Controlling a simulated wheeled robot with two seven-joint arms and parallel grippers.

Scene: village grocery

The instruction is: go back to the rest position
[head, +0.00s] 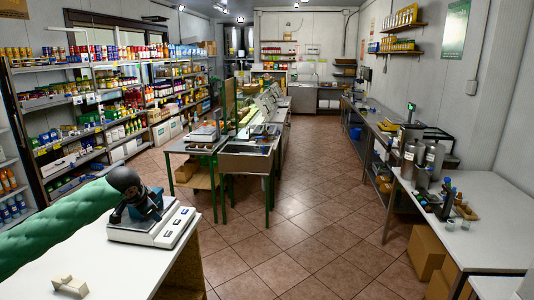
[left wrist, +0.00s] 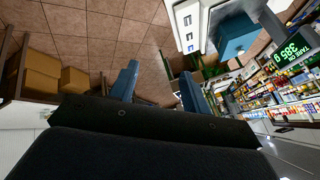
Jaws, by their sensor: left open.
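My left gripper (head: 140,211) shows in the head view at the lower left, black with blue-grey fingers, in front of or over a white scale (head: 172,230). The left wrist view shows its two fingers (left wrist: 158,85) apart with nothing between them. In that view the scale (left wrist: 185,32) is at the top, tilted, with a blue box-like thing (left wrist: 235,35) beside it. I cannot tell if the two touch. My right gripper is not in view.
A white counter (head: 100,258) carries the scale and a small cream piece (head: 70,286). Tiled floor (head: 285,245) is clear in the middle. A white table (head: 480,242) stands right, with cardboard boxes (head: 427,252) below.

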